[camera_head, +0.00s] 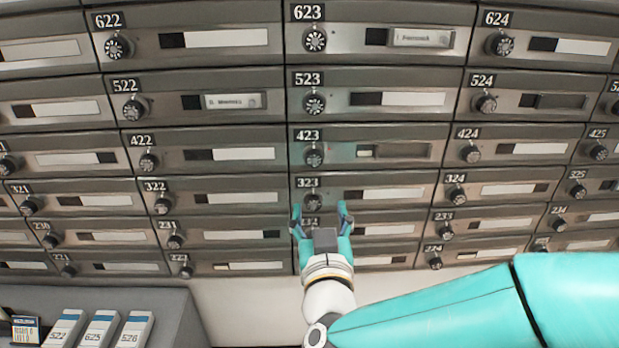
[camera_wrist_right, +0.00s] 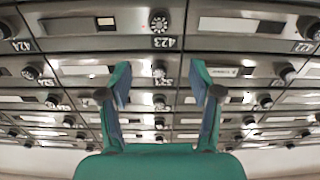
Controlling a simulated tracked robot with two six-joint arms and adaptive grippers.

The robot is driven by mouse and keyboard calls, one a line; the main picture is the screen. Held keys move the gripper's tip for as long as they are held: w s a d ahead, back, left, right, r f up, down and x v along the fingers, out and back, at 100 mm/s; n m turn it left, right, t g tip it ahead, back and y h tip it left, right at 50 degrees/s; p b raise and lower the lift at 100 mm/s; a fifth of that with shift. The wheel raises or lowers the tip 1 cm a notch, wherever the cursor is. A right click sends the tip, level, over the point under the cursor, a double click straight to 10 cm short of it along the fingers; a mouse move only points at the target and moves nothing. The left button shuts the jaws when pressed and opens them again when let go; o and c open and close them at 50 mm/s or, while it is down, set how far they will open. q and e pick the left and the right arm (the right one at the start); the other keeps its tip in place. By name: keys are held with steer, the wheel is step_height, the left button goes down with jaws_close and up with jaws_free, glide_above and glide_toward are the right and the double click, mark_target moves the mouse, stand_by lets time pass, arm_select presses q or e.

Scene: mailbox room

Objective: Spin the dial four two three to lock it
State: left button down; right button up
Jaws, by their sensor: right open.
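The dial of mailbox 423 (camera_head: 314,157) is a dark round knob with pale marks, below its number plate 423 (camera_head: 308,135). It also shows at the top middle of the right wrist view (camera_wrist_right: 159,22), where the picture is upside down. My right gripper (camera_head: 321,212) is open and empty in the head view, just below the 323 dial (camera_head: 313,202) and under the 423 dial, not touching the 423 dial. Its two teal fingers (camera_wrist_right: 160,85) stand apart in the wrist view. The left gripper is not in view.
Rows of metal mailboxes with similar dials surround it, such as the 523 dial (camera_head: 315,104) above and the 422 dial (camera_head: 148,162) to the left. A grey counter (camera_head: 170,305) with several numbered white cards (camera_head: 100,330) stands at the lower left.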

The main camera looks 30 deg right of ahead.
steer(key=p, duration=0.6)
glide_toward(314, 162)
steer(key=x, duration=0.9)
